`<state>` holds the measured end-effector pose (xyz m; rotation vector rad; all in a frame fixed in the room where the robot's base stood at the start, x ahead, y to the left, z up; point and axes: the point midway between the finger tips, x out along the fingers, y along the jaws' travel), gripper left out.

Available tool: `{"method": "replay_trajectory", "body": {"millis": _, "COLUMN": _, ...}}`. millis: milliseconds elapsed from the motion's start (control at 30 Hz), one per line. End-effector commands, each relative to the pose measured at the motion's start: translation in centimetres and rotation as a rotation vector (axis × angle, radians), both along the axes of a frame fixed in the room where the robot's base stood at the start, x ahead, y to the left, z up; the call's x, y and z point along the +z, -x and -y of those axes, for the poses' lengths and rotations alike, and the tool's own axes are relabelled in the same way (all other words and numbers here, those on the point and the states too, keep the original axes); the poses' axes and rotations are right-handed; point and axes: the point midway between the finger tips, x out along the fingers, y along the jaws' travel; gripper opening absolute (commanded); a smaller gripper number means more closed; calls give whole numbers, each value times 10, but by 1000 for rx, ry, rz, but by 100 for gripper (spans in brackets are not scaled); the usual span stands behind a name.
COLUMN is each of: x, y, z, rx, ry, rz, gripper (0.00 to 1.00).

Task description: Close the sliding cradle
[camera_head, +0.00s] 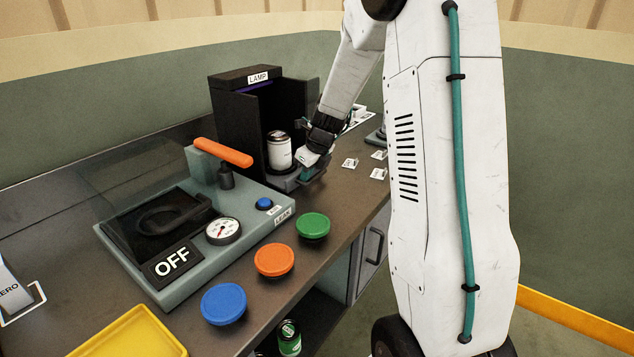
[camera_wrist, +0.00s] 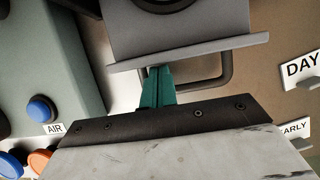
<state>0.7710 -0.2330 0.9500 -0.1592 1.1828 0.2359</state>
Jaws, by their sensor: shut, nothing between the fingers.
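The sliding cradle (camera_head: 283,184) is a dark grey tray low at the front of the black lamp box (camera_head: 240,127). It sticks out of the box's open front, with a white can (camera_head: 280,152) upright on it. In the wrist view the cradle (camera_wrist: 185,45) shows as a grey plate with a raised front lip and a dark loop handle (camera_wrist: 229,72). My gripper (camera_head: 305,174) is at the cradle's front. Its teal fingers (camera_wrist: 158,76) are shut and empty, with tips at the lip, inside the handle loop's outline. I cannot tell whether they touch it.
A grey-green leak tester (camera_head: 130,262) with an orange lever (camera_head: 222,152) stands left of the box. Blue (camera_head: 223,303), orange (camera_head: 273,260) and green (camera_head: 313,226) round caps line the bench's front edge. Small label cards (camera_head: 350,163) lie right of my gripper.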

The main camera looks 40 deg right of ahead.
Motion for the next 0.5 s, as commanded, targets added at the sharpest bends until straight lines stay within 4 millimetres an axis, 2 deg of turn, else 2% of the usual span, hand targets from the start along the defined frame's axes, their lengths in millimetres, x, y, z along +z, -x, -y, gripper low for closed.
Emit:
{"method": "replay_trajectory", "body": {"millis": 33, "x": 0, "y": -11, "z": -3, "rx": 3, "ry": 1, "rz": 0, "gripper": 0}}
{"method": "replay_trajectory", "body": {"millis": 200, "x": 0, "y": -36, "z": -10, "rx": 2, "ry": 1, "rz": 0, "gripper": 0}}
{"method": "replay_trajectory", "body": {"millis": 500, "x": 0, "y": -55, "z": -15, "rx": 0, "ry": 0, "rz": 1, "gripper": 0}}
